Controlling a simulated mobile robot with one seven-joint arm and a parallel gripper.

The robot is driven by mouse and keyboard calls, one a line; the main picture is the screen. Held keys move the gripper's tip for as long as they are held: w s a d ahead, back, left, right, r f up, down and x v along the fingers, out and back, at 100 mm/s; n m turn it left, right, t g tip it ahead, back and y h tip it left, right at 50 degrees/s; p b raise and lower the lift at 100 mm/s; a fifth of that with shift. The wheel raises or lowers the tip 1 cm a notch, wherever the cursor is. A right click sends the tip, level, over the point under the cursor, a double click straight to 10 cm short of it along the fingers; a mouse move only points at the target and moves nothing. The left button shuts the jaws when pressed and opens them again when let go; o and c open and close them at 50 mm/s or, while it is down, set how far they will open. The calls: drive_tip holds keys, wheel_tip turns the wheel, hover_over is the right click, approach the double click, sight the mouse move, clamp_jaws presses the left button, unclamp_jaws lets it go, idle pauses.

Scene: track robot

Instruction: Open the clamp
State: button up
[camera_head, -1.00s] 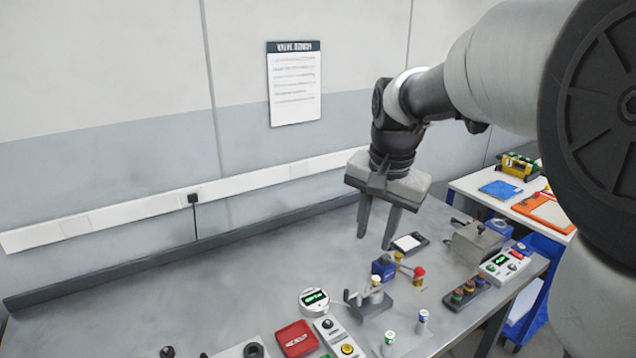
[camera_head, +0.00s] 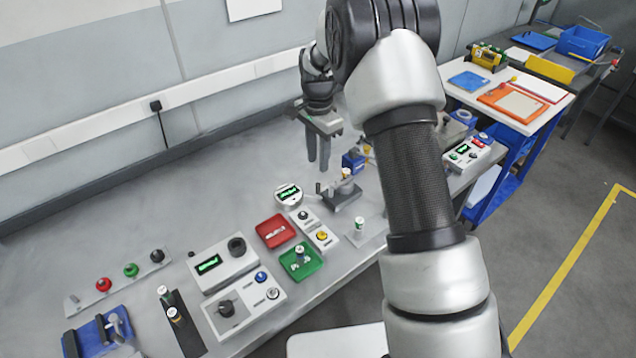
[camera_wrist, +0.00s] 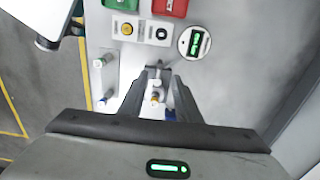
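A small clamp (camera_head: 346,189) with a dark grey base and a lever stands on the grey bench. A small cylinder with a yellow band stands upright at it. My gripper (camera_head: 318,168) points down above the bench, just behind and left of the clamp in the head view, apart from it. In the wrist view the two fingers of my gripper (camera_wrist: 159,80) are spread with nothing held, and the clamp (camera_wrist: 156,84) shows between them, farther off. Whether the clamp's jaw is shut is too small to tell.
A round display (camera_head: 289,194), a button box (camera_head: 322,236), a red tray (camera_head: 275,231) and a green tray (camera_head: 301,262) are left and in front of the clamp. A blue block (camera_head: 352,160) stands behind it. The bench's left rear is clear.

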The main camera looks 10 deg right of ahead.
sight(318, 184)
wheel_tip(318, 184, down, 10)
drive_tip(key=shift+f+p, duration=0.15)
drive_tip(key=shift+p, duration=0.25)
clamp_jaws()
